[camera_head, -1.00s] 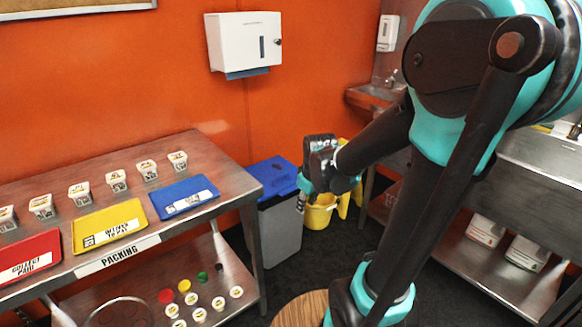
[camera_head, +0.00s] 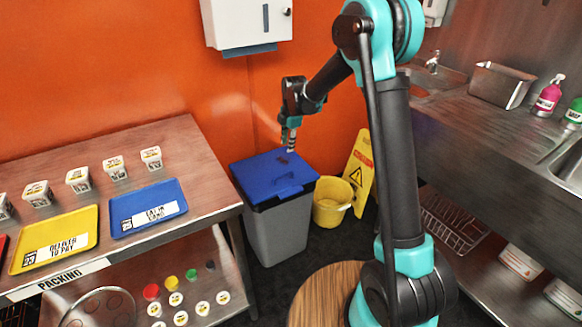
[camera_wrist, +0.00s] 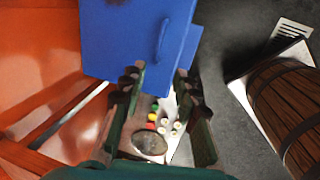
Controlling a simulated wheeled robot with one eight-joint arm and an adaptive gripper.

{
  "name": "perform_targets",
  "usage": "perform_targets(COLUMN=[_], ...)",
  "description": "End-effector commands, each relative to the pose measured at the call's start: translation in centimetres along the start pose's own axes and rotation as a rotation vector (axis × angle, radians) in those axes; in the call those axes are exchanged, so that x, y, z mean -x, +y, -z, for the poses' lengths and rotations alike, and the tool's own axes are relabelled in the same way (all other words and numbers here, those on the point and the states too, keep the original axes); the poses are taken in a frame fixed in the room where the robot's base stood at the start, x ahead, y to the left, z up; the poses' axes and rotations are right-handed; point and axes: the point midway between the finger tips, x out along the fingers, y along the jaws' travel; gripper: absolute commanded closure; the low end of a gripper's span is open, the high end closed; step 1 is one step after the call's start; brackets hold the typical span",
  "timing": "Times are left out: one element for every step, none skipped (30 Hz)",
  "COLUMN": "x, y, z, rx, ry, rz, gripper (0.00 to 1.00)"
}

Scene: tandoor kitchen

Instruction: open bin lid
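A grey bin (camera_head: 278,232) stands on the floor beside the steel packing table. Its blue lid (camera_head: 262,180) is down on the bin. The lid also shows at the top of the wrist view (camera_wrist: 118,40), with a raised blue handle (camera_wrist: 161,40) on it. My gripper (camera_head: 291,149) points down over the back part of the lid. In the wrist view its two fingers (camera_wrist: 160,74) are spread apart with nothing between them. I cannot tell whether the fingertips touch the lid.
The packing table (camera_head: 205,170) with trays and tubs is to the left. A yellow bucket (camera_head: 331,205) and a yellow floor sign (camera_head: 360,170) stand right of the bin. A wooden barrel (camera_wrist: 285,105) and the sink counter (camera_head: 470,130) are further right. An orange wall is behind.

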Motion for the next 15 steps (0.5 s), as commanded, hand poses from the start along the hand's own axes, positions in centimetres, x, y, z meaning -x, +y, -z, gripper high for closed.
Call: perform_targets(x=[-0.4,-0.7,-1.2,-1.6,-2.1,-2.8,-3.4,-4.0,-4.8,-5.4,-6.0,-6.8,-7.3,-7.9,-8.7], y=[0.0,0.0,0.0,0.0,0.0,0.0,0.0,0.0,0.0,0.0,0.0,0.0,0.0,0.0,0.0], z=[0.0,0.0,0.0,0.0,0.0,0.0,0.0,0.0,0.0,0.0,0.0,-0.1,-0.1,-0.1,-0.1], rx=[0.002,0.002,0.001,0.0,0.0,0.0,0.0,-0.001,-0.001,-0.001,-0.001,-0.001,-0.001,-0.001,-0.001], ry=[0.0,0.0,0.0,0.0,0.0,0.0,0.0,0.0,0.0,0.0,0.0,0.0,0.0,0.0,-0.001], rz=[0.0,0.0,0.0,0.0,0.0,0.0,0.0,0.0,0.0,0.0,0.0,0.0,0.0,0.0,0.0], gripper=[0.69,0.69,0.69,0.69,0.69,0.69,0.69,0.69,0.69,0.69,0.69,0.69,0.69,0.69,0.69])
